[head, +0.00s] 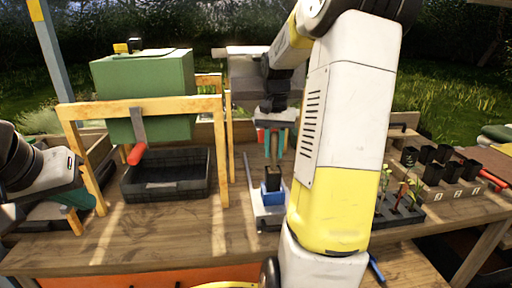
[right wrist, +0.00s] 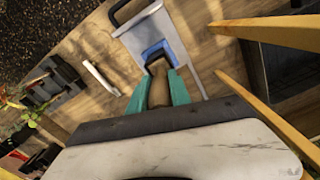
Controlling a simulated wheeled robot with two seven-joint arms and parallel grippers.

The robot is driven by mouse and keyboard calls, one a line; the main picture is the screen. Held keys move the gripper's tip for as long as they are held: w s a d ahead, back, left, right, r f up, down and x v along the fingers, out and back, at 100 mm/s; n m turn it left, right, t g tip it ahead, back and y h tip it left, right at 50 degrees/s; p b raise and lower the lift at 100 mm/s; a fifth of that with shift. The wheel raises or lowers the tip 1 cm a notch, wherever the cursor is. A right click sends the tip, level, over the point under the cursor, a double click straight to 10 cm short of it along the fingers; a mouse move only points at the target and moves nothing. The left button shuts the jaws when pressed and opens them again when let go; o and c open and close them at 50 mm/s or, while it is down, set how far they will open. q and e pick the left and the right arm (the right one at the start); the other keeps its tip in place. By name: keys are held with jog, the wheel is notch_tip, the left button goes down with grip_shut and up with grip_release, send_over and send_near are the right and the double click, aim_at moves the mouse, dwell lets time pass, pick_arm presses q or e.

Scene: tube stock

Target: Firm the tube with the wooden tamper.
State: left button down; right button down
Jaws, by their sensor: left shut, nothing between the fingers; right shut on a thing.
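My right gripper (head: 273,158) is shut on the wooden tamper (right wrist: 158,92), with a teal finger on either side of it. The tamper points down at a black tube (head: 272,179), which stands upright in a blue holder (head: 272,196). In the right wrist view the black tube (right wrist: 156,61) shows just past the tamper's end. I cannot tell whether the tamper's end is inside the tube or just above it. My left gripper (head: 75,197) is shut and empty at the far left, partly hidden by the wooden frame's leg.
The holder sits on a grey metal stand (head: 257,212). To the left, a green hopper (head: 145,85) with a red-handled lever hangs in a wooden frame over a black tray (head: 165,196). My right arm covers the middle.

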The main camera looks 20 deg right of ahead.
jog(key=shift+f, duration=0.5)
dwell(1.4)
jog(key=shift+r, duration=0.1)
jog(key=shift+r, duration=5.5)
